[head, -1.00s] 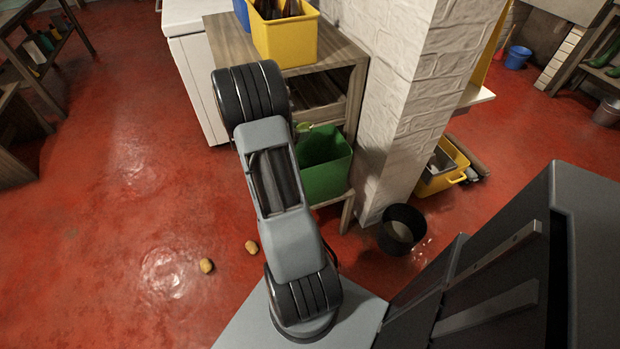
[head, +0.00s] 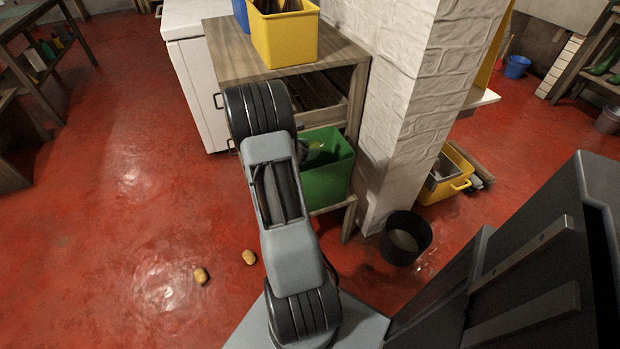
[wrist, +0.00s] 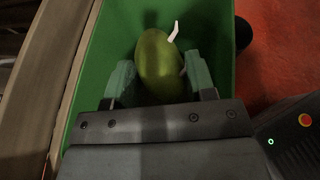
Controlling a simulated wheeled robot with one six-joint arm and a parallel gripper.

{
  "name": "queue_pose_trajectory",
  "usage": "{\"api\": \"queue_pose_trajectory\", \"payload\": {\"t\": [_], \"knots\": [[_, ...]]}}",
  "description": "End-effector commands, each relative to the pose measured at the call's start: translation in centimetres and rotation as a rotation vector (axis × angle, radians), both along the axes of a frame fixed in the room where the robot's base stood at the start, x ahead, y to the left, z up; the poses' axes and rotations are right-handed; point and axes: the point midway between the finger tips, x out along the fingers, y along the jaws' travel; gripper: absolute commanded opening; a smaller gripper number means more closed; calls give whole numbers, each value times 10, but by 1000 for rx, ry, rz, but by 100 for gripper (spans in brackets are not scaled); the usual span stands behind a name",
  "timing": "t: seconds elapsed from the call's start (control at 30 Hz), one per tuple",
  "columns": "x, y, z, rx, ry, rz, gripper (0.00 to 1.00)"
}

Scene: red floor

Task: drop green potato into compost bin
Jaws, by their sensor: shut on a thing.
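The green potato (wrist: 160,62) is between the two fingers of my gripper (wrist: 158,82) in the wrist view, with a small white sprout standing from it. My gripper is shut on it. Behind the potato are the green walls of the compost bin (wrist: 216,30), so the potato is over or within the bin's opening; its exact height cannot be told. In the head view the green bin (head: 326,182) stands on the low shelf of a wooden stand. My arm hides the bin's left part and most of the gripper; a bit of green potato (head: 316,145) shows at the opening.
A yellow bin (head: 285,38) stands on top of the wooden stand (head: 230,62). A white brick pillar (head: 410,100) is right of the green bin. A black bucket (head: 406,238) and two brown potatoes (head: 201,276) are on the floor. Open red floor lies left.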

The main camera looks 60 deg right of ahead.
Motion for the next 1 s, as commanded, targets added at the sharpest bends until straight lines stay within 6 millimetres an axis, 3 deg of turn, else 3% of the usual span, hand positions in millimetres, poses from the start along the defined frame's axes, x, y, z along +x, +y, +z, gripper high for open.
{"api": "queue_pose_trajectory", "payload": {"t": [0.23, 0.27, 0.57, 0.83, 1.0], "knots": [[0, 0, 0, -1, 0, 1, 24], [0, 0, 0, -1, 0, 1, 52], [0, 0, -1, 0, 0, 1, 80], [1, 2, 0, 0, 0, 1, 80], [9, 18, 9, -1, 0, 4, 80]]}}
